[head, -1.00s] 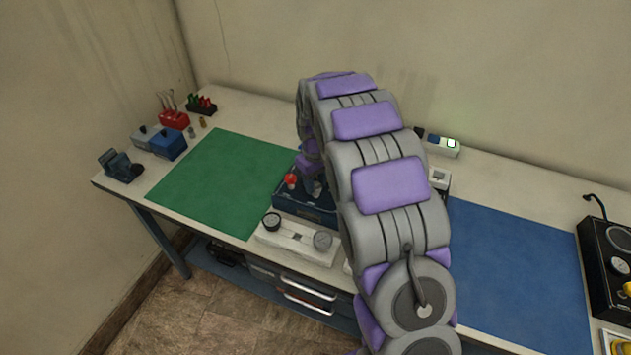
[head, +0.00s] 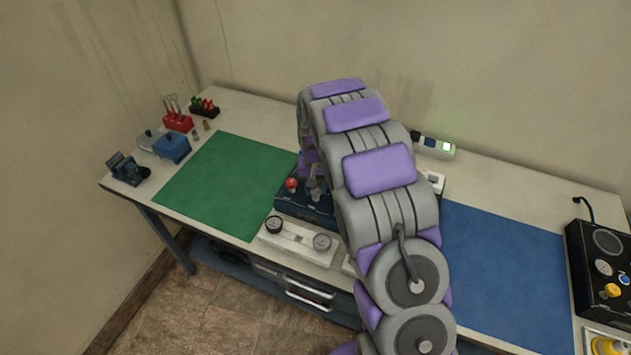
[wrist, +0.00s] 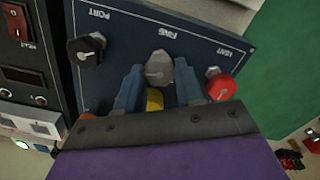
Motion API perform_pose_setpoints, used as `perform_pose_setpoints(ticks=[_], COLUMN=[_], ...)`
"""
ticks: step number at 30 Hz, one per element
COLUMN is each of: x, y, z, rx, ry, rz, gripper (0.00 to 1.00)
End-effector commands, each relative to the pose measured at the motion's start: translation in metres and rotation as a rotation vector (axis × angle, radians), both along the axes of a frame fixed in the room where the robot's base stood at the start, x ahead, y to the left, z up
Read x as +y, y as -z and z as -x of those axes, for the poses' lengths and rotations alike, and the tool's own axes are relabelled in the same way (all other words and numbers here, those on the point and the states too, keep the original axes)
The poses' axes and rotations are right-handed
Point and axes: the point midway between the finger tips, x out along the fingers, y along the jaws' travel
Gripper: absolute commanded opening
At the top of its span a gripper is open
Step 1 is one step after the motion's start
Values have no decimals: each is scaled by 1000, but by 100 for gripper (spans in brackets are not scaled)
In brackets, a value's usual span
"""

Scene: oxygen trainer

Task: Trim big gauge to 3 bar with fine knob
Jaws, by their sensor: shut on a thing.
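In the wrist view the dark panel (wrist: 205,25) appears upside down, with labels that read PORT, FINE and VENT. The grey fine knob (wrist: 158,66) sits in the middle, under the FINE label. My gripper (wrist: 160,75) is shut on this knob, one blue-grey finger on each side. A red knob (wrist: 221,87) is by VENT and a black knob (wrist: 86,48) by PORT. In the head view the dark blue trainer box (head: 300,207) is partly hidden by my arm. I cannot make out the big gauge's reading.
A white plate (head: 297,238) with two round parts lies before the box. A green mat (head: 225,185) is clear at left, a blue mat (head: 505,265) at right. A black instrument box (head: 600,270) stands at the right edge. Small tools and blocks (head: 172,148) sit at back left.

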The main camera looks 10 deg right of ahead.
Motion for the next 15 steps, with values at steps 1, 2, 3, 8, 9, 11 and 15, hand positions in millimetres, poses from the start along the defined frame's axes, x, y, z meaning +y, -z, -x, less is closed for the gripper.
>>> perform_pose_setpoints(ticks=[1,2,3,8,9,11,15], x=[0,0,0,0,0,0,0], y=[-3,-3,-3,-3,-2,-2,-2], z=[-1,-1,-1,-1,-1,-1,-1], rx=[-4,-4,-5,-5,-5,-5,-5], ry=[31,49,73,148,163,179,205], rz=[1,1,1,0,0,0,0], gripper=[7,7,7,6,6,6,6])
